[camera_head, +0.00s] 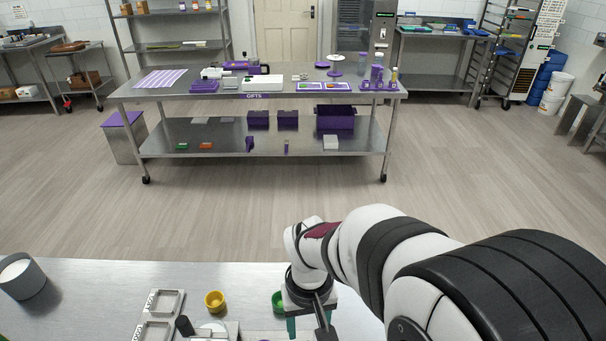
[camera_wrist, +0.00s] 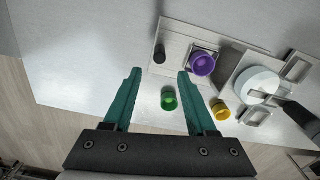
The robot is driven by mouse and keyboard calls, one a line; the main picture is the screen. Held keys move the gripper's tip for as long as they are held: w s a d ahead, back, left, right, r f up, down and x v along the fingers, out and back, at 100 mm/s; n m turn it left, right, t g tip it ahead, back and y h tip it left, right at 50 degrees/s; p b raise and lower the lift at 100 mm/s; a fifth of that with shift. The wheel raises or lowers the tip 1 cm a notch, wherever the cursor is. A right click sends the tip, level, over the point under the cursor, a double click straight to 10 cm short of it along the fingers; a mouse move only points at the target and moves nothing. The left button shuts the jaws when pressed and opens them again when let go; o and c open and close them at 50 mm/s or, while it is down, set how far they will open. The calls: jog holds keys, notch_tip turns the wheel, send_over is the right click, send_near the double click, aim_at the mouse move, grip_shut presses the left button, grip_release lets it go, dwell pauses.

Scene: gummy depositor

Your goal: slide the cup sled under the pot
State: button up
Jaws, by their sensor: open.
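A purple cup (camera_wrist: 202,64) sits in a small square metal holder, which looks like the cup sled, on a flat metal plate (camera_wrist: 232,37) in the wrist view. A black knob (camera_wrist: 160,54) stands at the plate's left end, apart from the cup. I cannot clearly make out the pot. In the head view my gripper (camera_head: 307,325) is at the bottom edge, and the sled is mostly out of frame.
A green cup (camera_wrist: 169,99) and a yellow cup (camera_wrist: 221,110) stand loose nearby. A white disc (camera_wrist: 258,82) with a dark handle and metal frames lies to the right. A grey container (camera_head: 22,278) stands far left.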

notch_tip(320, 180, down, 10)
jog(key=shift+f, duration=0.2)
grip_shut()
dwell(1.4)
